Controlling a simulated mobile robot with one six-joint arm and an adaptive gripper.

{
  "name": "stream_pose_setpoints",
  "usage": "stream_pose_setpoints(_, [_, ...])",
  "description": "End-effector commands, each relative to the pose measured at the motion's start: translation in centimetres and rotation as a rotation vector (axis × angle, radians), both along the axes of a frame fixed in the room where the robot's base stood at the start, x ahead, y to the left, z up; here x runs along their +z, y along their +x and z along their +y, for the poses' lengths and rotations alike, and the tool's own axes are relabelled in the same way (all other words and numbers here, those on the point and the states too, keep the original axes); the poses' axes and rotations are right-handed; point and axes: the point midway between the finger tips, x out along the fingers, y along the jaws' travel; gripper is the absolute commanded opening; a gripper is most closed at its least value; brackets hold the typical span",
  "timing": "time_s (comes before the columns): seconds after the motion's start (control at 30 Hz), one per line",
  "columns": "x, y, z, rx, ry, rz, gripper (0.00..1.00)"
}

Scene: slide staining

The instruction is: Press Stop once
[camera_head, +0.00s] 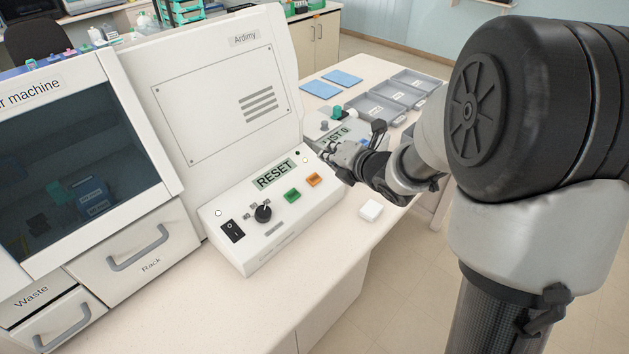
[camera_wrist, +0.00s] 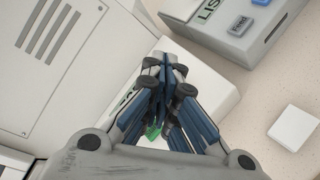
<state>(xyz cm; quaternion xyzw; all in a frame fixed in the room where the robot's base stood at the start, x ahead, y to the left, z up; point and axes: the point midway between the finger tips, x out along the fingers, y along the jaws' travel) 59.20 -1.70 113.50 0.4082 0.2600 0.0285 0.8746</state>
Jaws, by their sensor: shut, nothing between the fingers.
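A green button (camera_head: 292,195) and an orange button (camera_head: 313,180) sit below the display; I cannot read a Stop label on either. My gripper (camera_head: 322,150) is shut and empty, near the panel's right end, up and to the right of the orange button in the head view. In the wrist view my gripper (camera_wrist: 163,68) covers most of the panel. Part of the green button (camera_wrist: 152,132) shows between the fingers there; the orange button is hidden.
A black knob (camera_head: 263,213) and a rocker switch (camera_head: 232,231) are on the panel's left. A white block (camera_head: 371,210) lies on the table to its right. A second device with a "LIST" display (camera_wrist: 209,10) stands beyond. Grey trays (camera_head: 375,108) and blue mats (camera_head: 342,77) lie farther back.

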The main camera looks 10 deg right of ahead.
Motion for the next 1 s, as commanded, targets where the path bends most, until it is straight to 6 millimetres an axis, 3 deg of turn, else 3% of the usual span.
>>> stream_pose_setpoints(0.1, [-2.2,0.5,0.4,0.001,0.001,0.002,0.0])
stream_pose_setpoints(0.4, [-5.7,1.5,1.1,-0.001,0.0,-0.001,0.0])
stream_pose_setpoints(1.0, [-6.3,1.8,1.3,0.0,0.001,0.0,0.0])
